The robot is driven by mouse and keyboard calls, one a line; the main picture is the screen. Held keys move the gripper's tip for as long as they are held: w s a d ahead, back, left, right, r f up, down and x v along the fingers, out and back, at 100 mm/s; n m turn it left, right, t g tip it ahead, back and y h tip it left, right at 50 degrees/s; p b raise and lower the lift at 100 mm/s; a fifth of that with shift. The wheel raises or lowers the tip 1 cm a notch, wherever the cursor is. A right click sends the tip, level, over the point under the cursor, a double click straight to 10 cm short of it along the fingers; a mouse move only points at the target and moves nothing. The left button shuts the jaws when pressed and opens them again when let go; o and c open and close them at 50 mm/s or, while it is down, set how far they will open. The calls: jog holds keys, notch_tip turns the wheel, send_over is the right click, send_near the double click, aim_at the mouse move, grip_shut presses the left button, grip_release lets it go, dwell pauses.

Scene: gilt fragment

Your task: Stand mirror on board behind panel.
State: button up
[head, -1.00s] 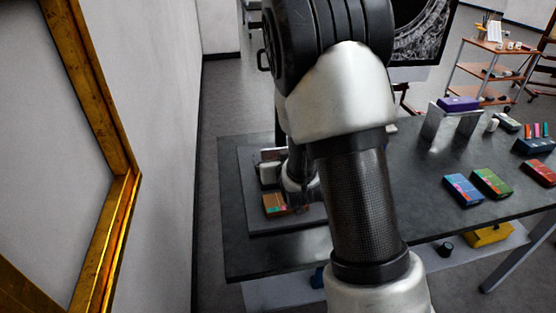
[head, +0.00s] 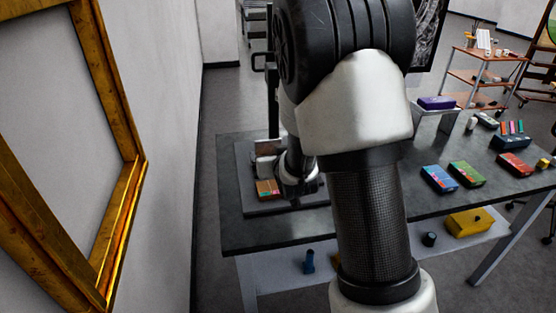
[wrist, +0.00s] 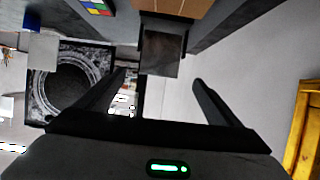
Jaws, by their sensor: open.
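The board (head: 243,190) is a dark grey slab on the left end of the table. A small orange-brown panel (head: 267,188) with coloured patches is on it, and a brown face, likely the panel, shows at the top of the wrist view (wrist: 180,8). Behind the panel are pale grey upright pieces (head: 268,148); I cannot tell surely which is the mirror. A dark square plate (wrist: 162,52), possibly the mirror, appears just below the brown face in the wrist view. My gripper (wrist: 158,88) is open, with nothing visibly held; in the head view my arm partly hides it, right of the panel.
The table (head: 400,205) carries blue (head: 439,178), green (head: 466,174) and red (head: 514,164) boxes, and a purple box (head: 436,103) on a stand. A gilt frame (head: 128,215) hangs on the wall at left. A yellow box (head: 470,221) is on the lower shelf.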

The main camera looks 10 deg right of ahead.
jog(key=s+r+g, duration=0.3)
jog(key=s+r, duration=0.4)
jog(key=s, duration=0.4)
jog(key=s+r+g, duration=0.2)
jog(key=s+r, duration=0.4)
jog(key=s, duration=0.5)
jog(key=s+r+g, duration=0.1)
jog(key=s+g, duration=0.1)
jog(key=s, duration=1.1)
jog(key=shift+d+g, duration=0.15)
jog(key=shift+g, duration=0.15)
